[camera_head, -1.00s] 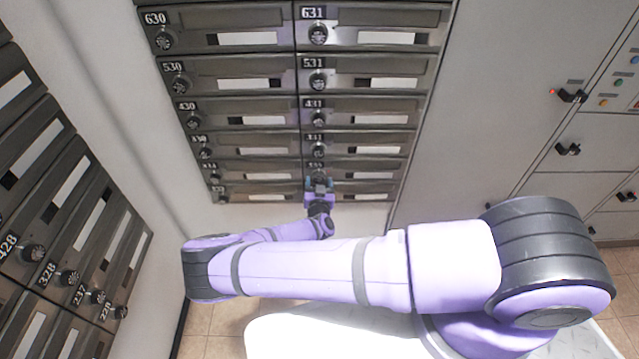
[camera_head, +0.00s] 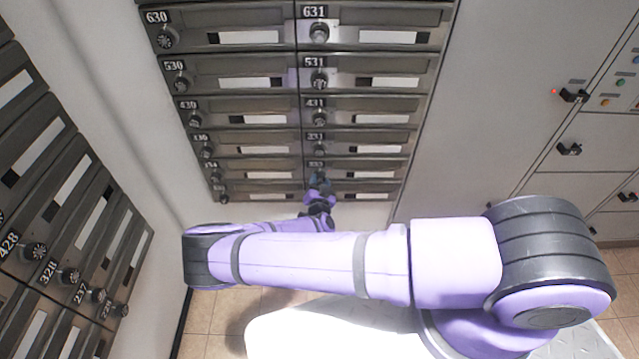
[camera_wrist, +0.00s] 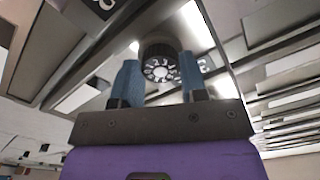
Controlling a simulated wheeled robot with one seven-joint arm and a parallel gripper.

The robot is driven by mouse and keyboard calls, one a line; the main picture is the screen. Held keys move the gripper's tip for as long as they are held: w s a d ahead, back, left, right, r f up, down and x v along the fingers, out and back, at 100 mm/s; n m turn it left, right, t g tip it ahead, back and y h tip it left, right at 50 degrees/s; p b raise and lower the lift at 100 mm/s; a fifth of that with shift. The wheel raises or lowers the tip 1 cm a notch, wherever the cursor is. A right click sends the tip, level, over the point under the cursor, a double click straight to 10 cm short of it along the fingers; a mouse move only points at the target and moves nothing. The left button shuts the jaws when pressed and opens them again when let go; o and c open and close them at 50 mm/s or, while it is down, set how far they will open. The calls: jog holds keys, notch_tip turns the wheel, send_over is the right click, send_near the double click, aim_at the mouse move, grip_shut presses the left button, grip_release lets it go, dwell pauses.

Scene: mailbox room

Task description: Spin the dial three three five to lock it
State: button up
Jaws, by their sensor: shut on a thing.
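My gripper (camera_head: 319,180) is low on the right column of the dark mailbox bank, at the dial of the row below the one marked 331. That row's number plate (camera_head: 316,164) is too small to read surely. In the wrist view, the round black dial (camera_wrist: 160,66) with white marks sits between the two blue fingers of my gripper (camera_wrist: 160,80). The fingers are shut on its sides. The right finger partly covers the number plate beside the dial. In the head view, my gripper hides this dial.
More mailbox doors with dials, such as the one marked 331 (camera_head: 319,150), rise above my gripper. Another mailbox bank (camera_head: 60,215) stands at the left. Grey cabinets with black handles (camera_head: 568,149) stand at the right. Tiled floor (camera_head: 215,310) shows below.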

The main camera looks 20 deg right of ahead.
jog(key=m, duration=0.4)
jog(key=shift+m, duration=0.3)
jog(key=m, duration=0.3)
jog(key=shift+m, duration=0.3)
jog(key=m, duration=0.7)
jog(key=shift+r, duration=0.1)
jog(key=m, duration=1.2)
jog(key=shift+m, duration=1.8)
